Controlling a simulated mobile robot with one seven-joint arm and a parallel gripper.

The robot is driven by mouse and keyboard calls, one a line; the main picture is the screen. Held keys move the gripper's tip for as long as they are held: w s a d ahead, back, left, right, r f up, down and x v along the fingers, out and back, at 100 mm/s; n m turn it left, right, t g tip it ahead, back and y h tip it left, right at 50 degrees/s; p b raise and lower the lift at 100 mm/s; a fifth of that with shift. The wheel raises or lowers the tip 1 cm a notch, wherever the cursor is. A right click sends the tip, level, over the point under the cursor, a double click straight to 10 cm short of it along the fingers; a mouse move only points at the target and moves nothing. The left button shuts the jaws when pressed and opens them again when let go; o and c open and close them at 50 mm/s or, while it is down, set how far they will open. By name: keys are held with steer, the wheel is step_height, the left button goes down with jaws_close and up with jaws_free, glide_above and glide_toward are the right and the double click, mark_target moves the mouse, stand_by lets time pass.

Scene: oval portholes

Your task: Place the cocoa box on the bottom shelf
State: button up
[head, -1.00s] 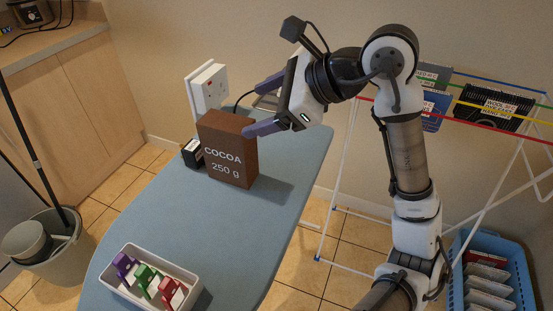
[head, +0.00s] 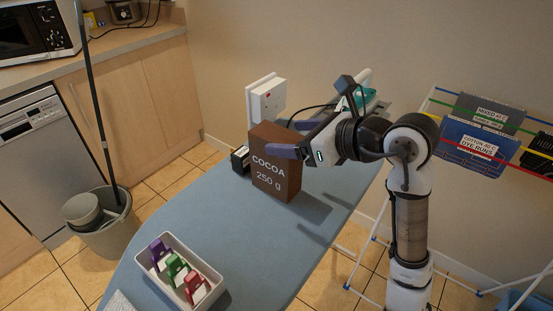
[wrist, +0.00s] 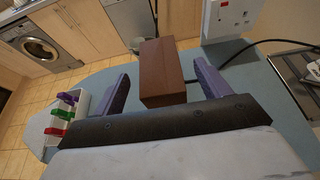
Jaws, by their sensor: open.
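The cocoa box (head: 275,178) is brown with white lettering and stands upright on a blue ironing-board-like surface (head: 225,225). My gripper (head: 283,138) is open at the upper right of the box. Its near purple finger overlaps the box's upper right part in the head view, and the far finger shows beyond the top. In the wrist view the box (wrist: 163,75) lies between the two spread fingers, with a visible gap on each side. I cannot tell how deep the fingers reach along it. No bottom shelf shows in either view.
A small black box (head: 240,159) stands close left of the cocoa box, near a wall socket (head: 267,101). A teal-and-white iron (head: 362,97) is behind my gripper. A white tray (head: 213,273) with coloured items is in front.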

mark_target(284, 137)
steer(key=p+x, duration=0.1)
steer(key=x, duration=0.3)
steer(key=shift+w+a+f, duration=0.1)
steer(key=shift+a+f, duration=0.15)
jaws_close()
stand_by(0.4)
